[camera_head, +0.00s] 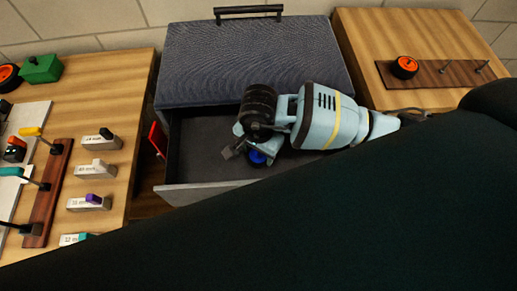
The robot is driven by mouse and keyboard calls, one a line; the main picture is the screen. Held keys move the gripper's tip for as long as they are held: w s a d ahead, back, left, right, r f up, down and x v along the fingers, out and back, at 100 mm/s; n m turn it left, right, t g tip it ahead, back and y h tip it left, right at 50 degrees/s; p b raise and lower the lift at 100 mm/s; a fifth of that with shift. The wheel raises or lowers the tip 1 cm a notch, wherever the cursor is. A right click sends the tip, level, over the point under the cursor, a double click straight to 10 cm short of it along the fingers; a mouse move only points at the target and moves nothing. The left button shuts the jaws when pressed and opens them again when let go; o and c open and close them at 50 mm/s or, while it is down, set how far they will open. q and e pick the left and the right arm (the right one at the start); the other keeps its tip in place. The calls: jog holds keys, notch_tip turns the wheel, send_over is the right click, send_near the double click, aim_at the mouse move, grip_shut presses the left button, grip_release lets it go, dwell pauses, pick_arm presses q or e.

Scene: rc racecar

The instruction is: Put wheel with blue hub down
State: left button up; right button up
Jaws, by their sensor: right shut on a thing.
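The wheel with the blue hub (257,158) is small in the head view and partly covered by my right gripper. My right gripper (247,150) points down into the open drawer (205,150) and is shut on this wheel. The wheel is inside the drawer's outline, close to its grey floor; I cannot tell whether it touches the floor. My left gripper is out of view.
An orange-hub wheel (404,67) sits on a peg board (440,73) at right. The left table holds a tool rack (50,190), labelled blocks (95,170), a green box (41,69) and another orange wheel (8,76). My dark arm hides the foreground.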

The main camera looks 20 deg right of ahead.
jog(key=o, duration=1.1)
jog(key=shift+r, duration=0.3)
notch_tip(320, 180, up, 12)
jog(key=shift+f+p, duration=0.2)
jog(key=shift+p, duration=0.25)
